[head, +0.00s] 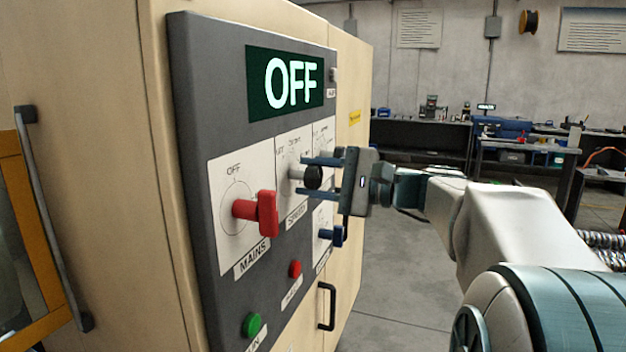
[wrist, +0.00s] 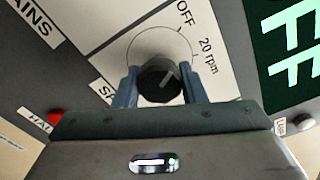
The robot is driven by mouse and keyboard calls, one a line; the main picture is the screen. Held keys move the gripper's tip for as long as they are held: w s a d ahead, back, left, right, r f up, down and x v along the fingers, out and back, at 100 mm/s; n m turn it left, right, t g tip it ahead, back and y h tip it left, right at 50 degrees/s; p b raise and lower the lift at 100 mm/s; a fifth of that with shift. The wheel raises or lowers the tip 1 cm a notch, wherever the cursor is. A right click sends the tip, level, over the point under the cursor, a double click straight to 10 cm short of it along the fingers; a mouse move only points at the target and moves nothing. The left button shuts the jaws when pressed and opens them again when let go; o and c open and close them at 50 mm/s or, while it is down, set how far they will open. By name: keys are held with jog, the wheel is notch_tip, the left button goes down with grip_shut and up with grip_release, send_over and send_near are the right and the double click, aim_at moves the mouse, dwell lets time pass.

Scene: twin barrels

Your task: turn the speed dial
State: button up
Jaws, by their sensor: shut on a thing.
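The speed dial (head: 314,177) is a round black knob on a white plate, in the middle of the control panel (head: 205,120). In the wrist view the speed dial (wrist: 160,80) has a pale pointer line, and "OFF" and "20 rpm" marks show on the plate around it. My gripper (head: 318,177) reaches it from the right, its two blue fingers above and below the dial. In the wrist view the fingers of my gripper (wrist: 160,88) sit at both sides of the dial, shut on it. The display (head: 290,82) reads "OFF".
A red mains handle (head: 258,212) sticks out left of the speed dial. A blue knob (head: 334,237) sits below right of it. A red button (head: 295,269) and a green button (head: 252,325) are lower down. Open floor (head: 390,290) lies right of the cabinet.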

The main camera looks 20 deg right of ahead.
jog(key=o, duration=1)
jog(key=shift+d, duration=0.1)
jog(key=b+v, duration=0.1)
jog(key=v, duration=1.2)
jog(key=shift+s+d, duration=0.25)
jog(key=shift+d, duration=0.05)
jog(key=s+a+f+n+g+h+p, duration=0.1)
jog(key=a+f+g+h+p, duration=0.2)
jog(key=a+f, duration=0.5)
jog(key=s+a+f+n+g+h+p, duration=0.1)
jog(key=s+f+n+h, duration=0.2)
jog(key=f+h, duration=0.1)
jog(key=s+a+f+n+g+h+p, duration=0.1)
jog(key=s+f+n+g+h, duration=0.1)
jog(key=f, duration=0.5)
jog(key=s+a+f+n+g+h+p, duration=0.1)
jog(key=s+f+n+h, duration=0.4)
jog(key=s+f+n, duration=0.1)
jog(key=shift+s+a+g+h, duration=0.25)
jog(key=shift+a+g+h, duration=0.05)
jog(key=shift+a+g, duration=0.1)
